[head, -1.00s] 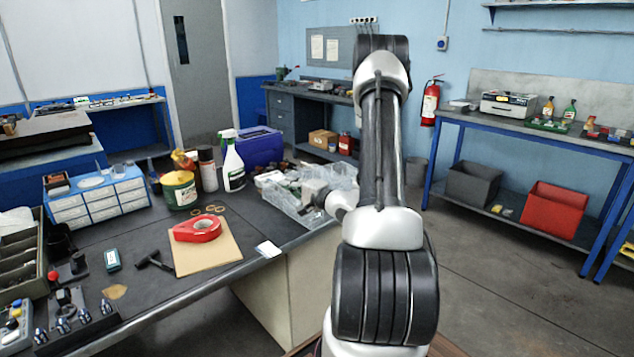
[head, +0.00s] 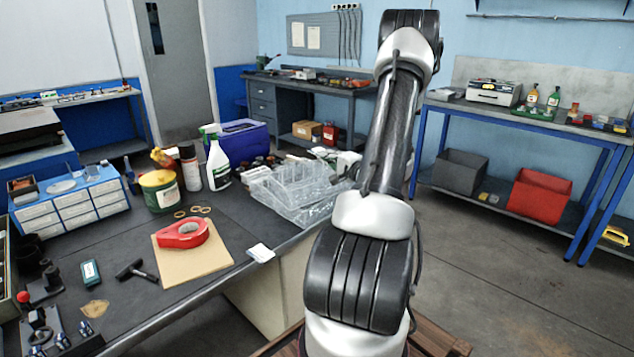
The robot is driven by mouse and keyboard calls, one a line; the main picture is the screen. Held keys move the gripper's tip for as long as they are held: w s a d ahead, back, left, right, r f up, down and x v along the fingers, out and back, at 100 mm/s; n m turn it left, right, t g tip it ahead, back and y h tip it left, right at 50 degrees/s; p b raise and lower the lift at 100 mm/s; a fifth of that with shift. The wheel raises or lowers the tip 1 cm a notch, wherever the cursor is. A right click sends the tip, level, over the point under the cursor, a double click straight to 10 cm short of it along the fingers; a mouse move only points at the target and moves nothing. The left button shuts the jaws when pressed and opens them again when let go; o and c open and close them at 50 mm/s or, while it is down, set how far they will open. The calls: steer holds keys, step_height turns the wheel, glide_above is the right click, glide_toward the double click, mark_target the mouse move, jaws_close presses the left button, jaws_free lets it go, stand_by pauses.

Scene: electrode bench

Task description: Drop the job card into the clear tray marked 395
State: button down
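A small white card (head: 260,253), possibly the job card, lies at the front edge of the dark bench, right of a brown board. Its print is too small to read. Clear plastic trays (head: 290,193) sit at the bench's right end, close behind my arm. I cannot read any number on them, so I cannot tell which is 395. My gripper is not visible; my arm's upper links stand in front of the right side of the view.
A spray bottle (head: 218,165), a green tin (head: 160,190) and a blue case (head: 245,145) stand left of and behind the trays. Open floor (head: 485,285) lies to the right.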

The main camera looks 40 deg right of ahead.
steer(key=shift+f, duration=0.45)
steer(key=c, duration=1.6)
jaws_free()
steer(key=shift+o, duration=0.2)
steer(key=shift+s, duration=0.1)
steer(key=s+a, duration=0.1)
steer(key=s, duration=1)
steer(key=shift+s+a, duration=0.15)
steer(key=shift+s, duration=0.2)
